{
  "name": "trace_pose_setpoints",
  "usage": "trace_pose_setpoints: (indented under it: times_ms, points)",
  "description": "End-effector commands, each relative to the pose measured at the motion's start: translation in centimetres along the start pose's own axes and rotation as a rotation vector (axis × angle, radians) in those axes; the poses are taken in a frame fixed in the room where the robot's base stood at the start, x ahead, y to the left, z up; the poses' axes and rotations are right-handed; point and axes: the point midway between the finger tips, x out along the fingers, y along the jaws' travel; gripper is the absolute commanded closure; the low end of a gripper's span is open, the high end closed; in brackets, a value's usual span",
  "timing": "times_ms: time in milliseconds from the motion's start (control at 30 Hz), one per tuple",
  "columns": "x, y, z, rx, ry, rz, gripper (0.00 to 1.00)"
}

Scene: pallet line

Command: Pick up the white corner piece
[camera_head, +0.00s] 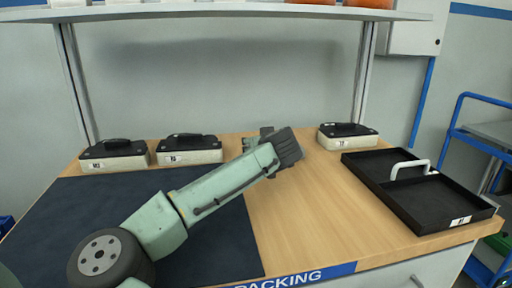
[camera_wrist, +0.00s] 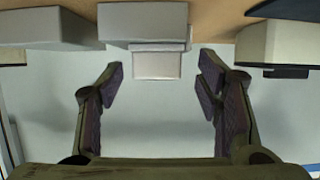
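My gripper (camera_wrist: 160,82) is open and empty in the wrist view, its two dark-padded fingers apart. A pale block with a smaller stepped part (camera_wrist: 157,64) shows between and beyond the fingertips. I cannot tell whether this is the white corner piece. No gripper finger touches it in that view. In the head view my gripper (camera_head: 264,136) is above the back middle of the table, and the arm's end hides what is behind it. No piece there is clearly recognisable as the white corner piece.
Black-lidded white cases stand at the back: left (camera_head: 113,156), beside it (camera_head: 190,150), and right (camera_head: 347,136). A black tray (camera_head: 440,211) with a white arched handle (camera_head: 409,167) lies at the right. A shelf (camera_head: 220,12) overhangs the back. Bare wood (camera_head: 325,220) is clear at front centre.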

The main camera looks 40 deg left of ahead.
Motion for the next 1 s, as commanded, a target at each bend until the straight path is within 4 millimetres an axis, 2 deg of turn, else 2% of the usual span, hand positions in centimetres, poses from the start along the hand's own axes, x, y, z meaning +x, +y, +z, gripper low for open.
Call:
trace_pose_setpoints:
  times_ms: [67, 600, 867, 1000]
  points:
    - [0.01, 0.0, 0.0, 0.0, 0.0, 0.0, 0.48]
    - [0.0, 0.06, 0.01, 0.0, 0.0, 0.001, 0.84]
    - [-0.03, 0.12, -0.11, 0.0, 0.0, 0.003, 0.85]
    - [-0.05, 0.26, -0.83, -0.002, 0.0, 0.004, 0.85]
